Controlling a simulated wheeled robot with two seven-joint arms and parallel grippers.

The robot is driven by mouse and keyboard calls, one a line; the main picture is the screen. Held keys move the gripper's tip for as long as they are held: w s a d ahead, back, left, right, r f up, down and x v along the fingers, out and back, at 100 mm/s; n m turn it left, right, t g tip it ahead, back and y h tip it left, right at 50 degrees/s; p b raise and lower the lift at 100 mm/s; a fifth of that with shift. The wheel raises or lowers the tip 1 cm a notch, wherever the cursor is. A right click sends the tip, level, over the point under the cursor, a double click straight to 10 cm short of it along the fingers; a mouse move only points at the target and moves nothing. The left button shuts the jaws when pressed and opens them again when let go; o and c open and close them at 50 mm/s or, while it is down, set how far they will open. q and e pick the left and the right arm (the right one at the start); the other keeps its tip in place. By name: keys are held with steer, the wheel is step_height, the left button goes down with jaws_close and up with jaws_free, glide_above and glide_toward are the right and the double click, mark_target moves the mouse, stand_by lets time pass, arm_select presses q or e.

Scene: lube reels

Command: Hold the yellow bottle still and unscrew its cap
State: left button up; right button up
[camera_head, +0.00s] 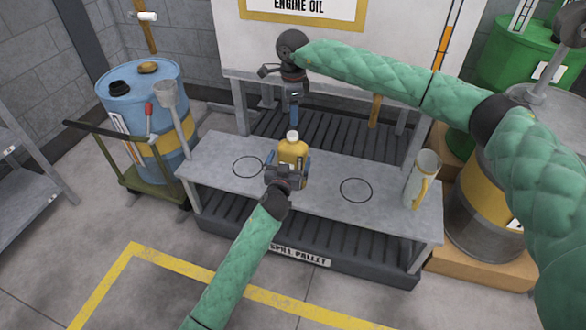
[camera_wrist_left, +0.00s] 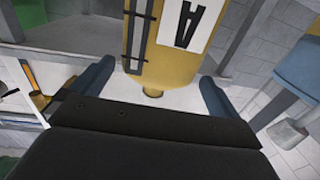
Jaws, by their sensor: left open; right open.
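The yellow bottle (camera_head: 293,150) stands upright on the grey bench, between two drawn circles. Its white cap (camera_head: 293,136) is on top. In the left wrist view, which is upside down, the bottle (camera_wrist_left: 150,62) shows a white label with a black letter. My left gripper (camera_head: 291,162) is open in front of the bottle, with a blue finger on each side and gaps visible in the wrist view (camera_wrist_left: 155,85). My right gripper (camera_head: 294,118) is open and points down above the cap, apart from it. Its fingers overlap in the head view.
The bench (camera_head: 320,205) has clear room either side of the bottle. A pale jug (camera_head: 421,180) with a yellow handle stands at its right end. A blue drum (camera_head: 150,105) on a cart is at left; a grey drum (camera_head: 480,215) is at right. A sign board is behind.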

mark_target(293, 150)
arm_select(q)
steer(key=shift+x, duration=2.65)
arm_select(e)
steer(key=shift+a, duration=0.1)
